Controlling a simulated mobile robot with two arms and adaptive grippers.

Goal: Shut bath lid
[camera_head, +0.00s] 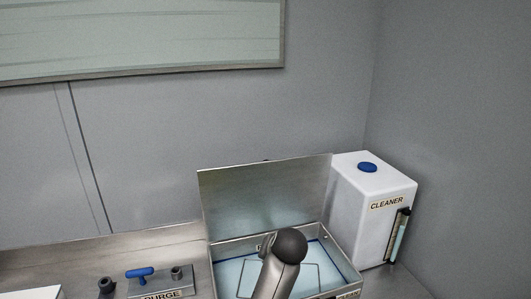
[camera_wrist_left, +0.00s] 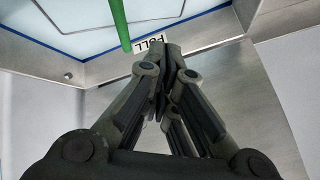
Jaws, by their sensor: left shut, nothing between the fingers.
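The bath (camera_head: 356,283) is a metal box with pale blue liquid inside, at the bottom centre-right of the head view. Its flat metal lid (camera_head: 265,195) stands open, roughly upright along the back edge. One of my arm links covers part of the bath, and no gripper shows in the head view. In the left wrist view my left gripper (camera_wrist_left: 168,48) is shut and empty. Its tips are by the bath's rim (camera_wrist_left: 215,35), close to a "FULL" label. I cannot tell whether they touch. My right gripper is not in view.
A white cleaner container (camera_head: 372,215) with a blue cap stands right of the bath. A purge panel (camera_head: 165,283) with a blue handle is to the left. A green rod (camera_wrist_left: 120,25) shows in the wrist view. Grey walls are behind.

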